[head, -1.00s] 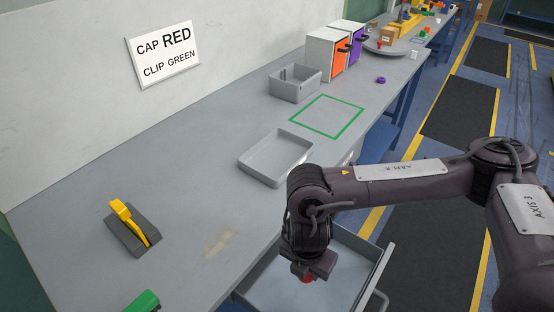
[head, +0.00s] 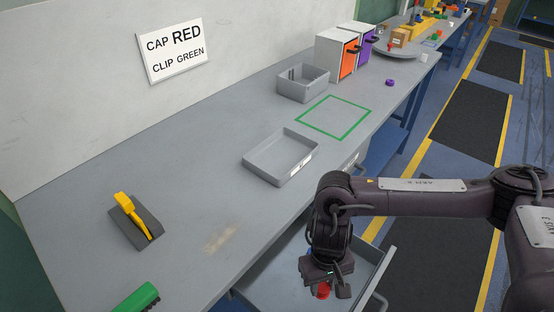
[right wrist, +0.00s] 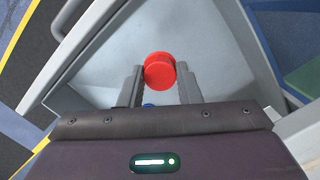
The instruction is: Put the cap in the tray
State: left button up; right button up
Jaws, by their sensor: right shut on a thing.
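The red cap (head: 322,291) is held between the fingers of my right gripper (head: 326,289). In the right wrist view the red cap (right wrist: 159,71) sits between the two fingertips (right wrist: 160,78), its round face toward the camera. The gripper is over the open grey drawer (head: 268,282) at the table's front edge; its height above the drawer floor is hard to tell. A shallow grey tray (head: 261,168) with a pale label on its front lies empty on the table, up and left of the gripper. My left gripper is not in view.
A deeper grey bin (head: 302,88), a green outlined square (head: 335,116) and orange and purple fronted boxes stand farther back. A yellow-handled thing on a dark block (head: 136,222) and a green block (head: 137,298) are at the left. A sign (head: 174,51) reads CAP RED, CLIP GREEN.

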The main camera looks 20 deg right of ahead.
aim_at(289, 162)
jog(key=k+l+u, duration=0.1)
jog(key=l+u, duration=0.35)
jog(key=k+l+u, duration=0.15)
jog(key=u, duration=0.35)
jog(key=k+l+u, duration=0.2)
jog(key=u, duration=0.25)
jog(key=k+l+u, duration=0.2)
jog(key=u, duration=0.25)
jog(key=k+l+u, duration=0.2)
jog(key=u, duration=0.3)
jog(key=k+l+u, duration=0.2)
jog(key=u, duration=0.25)
jog(key=k+u, duration=0.25)
jog(key=u, duration=0.25)
jog(key=k+u, duration=0.3)
jog(key=u, duration=0.2)
jog(key=k+l, duration=0.3)
jog(key=k, duration=0.2)
jog(key=k+l+z, duration=0.1)
jog(key=k+l, duration=0.2)
jog(key=k, duration=0.2)
jog(key=k+l+z, duration=0.25)
jog(key=l+z, duration=0.2)
jog(key=l, duration=0.3)
jog(key=k+l+z, duration=0.25)
jog(key=l, duration=0.15)
jog(key=l+z, duration=0.2)
jog(key=l, duration=0.2)
